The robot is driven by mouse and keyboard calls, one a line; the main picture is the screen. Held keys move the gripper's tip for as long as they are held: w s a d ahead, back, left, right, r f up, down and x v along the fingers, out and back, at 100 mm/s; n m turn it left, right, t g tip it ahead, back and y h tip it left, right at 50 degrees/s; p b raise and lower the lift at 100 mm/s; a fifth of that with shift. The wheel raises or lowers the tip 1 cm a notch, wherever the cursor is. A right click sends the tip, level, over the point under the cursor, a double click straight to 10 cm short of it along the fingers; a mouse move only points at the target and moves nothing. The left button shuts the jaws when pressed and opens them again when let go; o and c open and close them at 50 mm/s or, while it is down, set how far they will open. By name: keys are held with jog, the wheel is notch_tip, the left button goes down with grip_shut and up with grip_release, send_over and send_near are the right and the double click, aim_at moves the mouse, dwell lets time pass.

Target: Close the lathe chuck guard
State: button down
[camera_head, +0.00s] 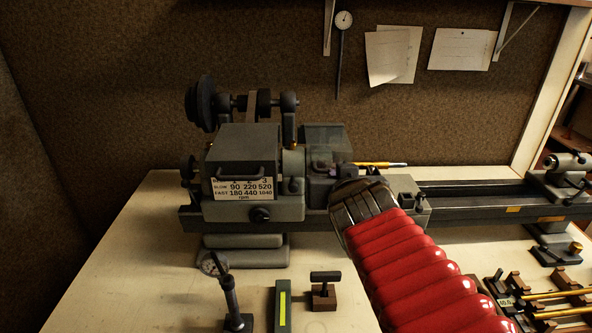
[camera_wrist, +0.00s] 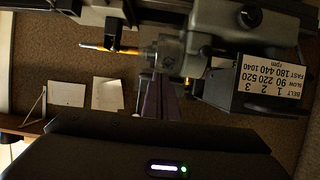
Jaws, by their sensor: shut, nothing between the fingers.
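The lathe (camera_head: 262,207) stands on the bench, with its grey headstock on the left. A dark smoky panel that looks like the chuck guard (camera_head: 323,135) stands up at the back, right of the headstock. It appears raised, but its lower part and the chuck are hard to make out. My gripper reaches in from the lower right in front of the chuck area, its fingertips hidden in the head view. In the wrist view, which is upside down, the shut, empty fingers (camera_wrist: 163,78) point at the chuck area beside the headstock (camera_wrist: 258,85).
The lathe bed (camera_head: 480,197) runs right to the tailstock (camera_head: 565,170). A brass-coloured rod (camera_head: 380,164) shows behind my gripper. The bench's left front is clear.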

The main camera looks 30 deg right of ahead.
jog(key=v, duration=1.3)
jog(key=shift+r, duration=0.35)
jog(key=shift+a, duration=0.1)
dwell(0.4)
jog(key=a+f+n+g+y, duration=0.6)
jog(key=a+f, duration=0.8)
jog(key=f, duration=0.2)
jog(key=shift+a+f+y, duration=0.3)
jog(key=shift+f+y, duration=0.1)
jog(key=c, duration=2.5)
grip_release()
jog(key=shift+w, duration=0.1)
